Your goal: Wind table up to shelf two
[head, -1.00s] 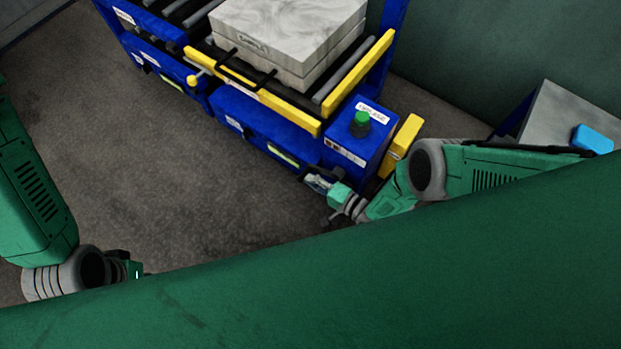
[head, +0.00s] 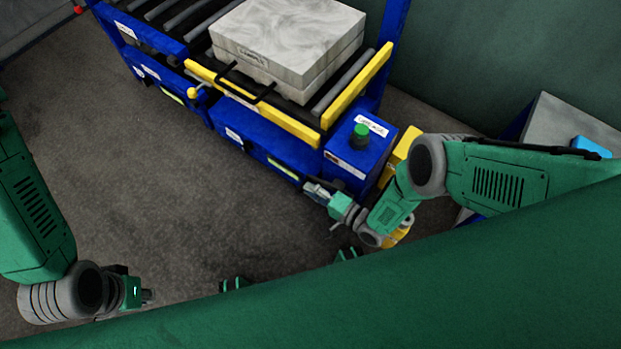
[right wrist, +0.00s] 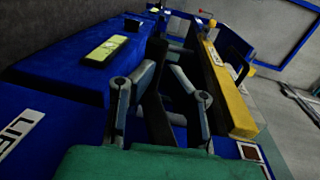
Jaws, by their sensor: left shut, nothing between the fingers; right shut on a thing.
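The blue roller table (head: 270,160) stands at upper centre in the head view, with yellow rails (head: 262,108) and a pale marbled block (head: 290,35) on its rollers. My right gripper (head: 318,192) is at the table's near side, below the box with the green button. In the right wrist view my right gripper (right wrist: 160,85) is shut on a dark bar (right wrist: 157,115), which passes between its fingers; its far end is hard to make out. A white label (right wrist: 18,135) reading "LIF…" is partly cut off there. My left gripper (head: 147,296) is shut and empty at lower left, away from the table.
The green button (head: 360,132) is on the table's corner box. A small yellow-knobbed lever (head: 192,93) sits on the left part of the front. A grey side table (head: 570,115) with a blue item (head: 590,147) stands at right. Bare floor (head: 150,190) lies left of centre.

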